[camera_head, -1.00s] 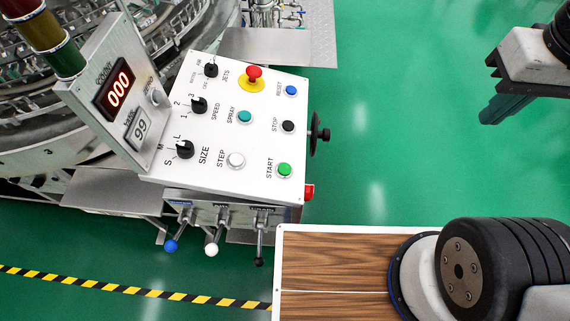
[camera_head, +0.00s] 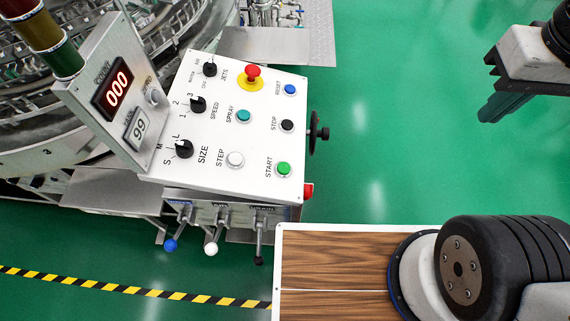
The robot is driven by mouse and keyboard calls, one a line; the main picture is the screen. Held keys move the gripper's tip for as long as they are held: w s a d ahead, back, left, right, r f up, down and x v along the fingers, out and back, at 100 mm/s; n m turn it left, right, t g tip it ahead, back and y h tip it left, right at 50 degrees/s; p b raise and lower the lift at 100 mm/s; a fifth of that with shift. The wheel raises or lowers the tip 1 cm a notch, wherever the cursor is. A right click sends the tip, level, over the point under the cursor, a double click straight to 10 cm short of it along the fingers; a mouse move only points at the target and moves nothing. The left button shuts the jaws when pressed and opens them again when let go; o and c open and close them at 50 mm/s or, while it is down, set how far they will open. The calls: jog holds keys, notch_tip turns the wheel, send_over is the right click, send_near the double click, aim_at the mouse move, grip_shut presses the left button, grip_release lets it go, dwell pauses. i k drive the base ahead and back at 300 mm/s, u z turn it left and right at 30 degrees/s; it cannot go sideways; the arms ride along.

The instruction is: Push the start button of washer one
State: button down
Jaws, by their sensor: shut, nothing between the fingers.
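The green start button (camera_head: 284,169) sits at the lower right of the washer's white control panel (camera_head: 262,135), with the word START beside it. The panel also carries a black stop button (camera_head: 287,125), a blue reset button (camera_head: 290,89), a white step button (camera_head: 235,159) and a teal spray button (camera_head: 243,116). My gripper (camera_head: 488,116) is at the upper right, over the green floor, well apart from the panel. Its dark fingers are together and hold nothing.
A red emergency knob (camera_head: 253,73) stands up from the panel. A black handwheel (camera_head: 316,133) juts from its right side. Three levers with knobs (camera_head: 211,249) hang below. A count display (camera_head: 118,88) rises at the left. Clear floor (camera_head: 400,140) lies between panel and gripper.

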aim_at(283, 167)
jog(key=z, duration=1.35)
jog(key=k, duration=1.3)
jog(key=u, duration=0.75)
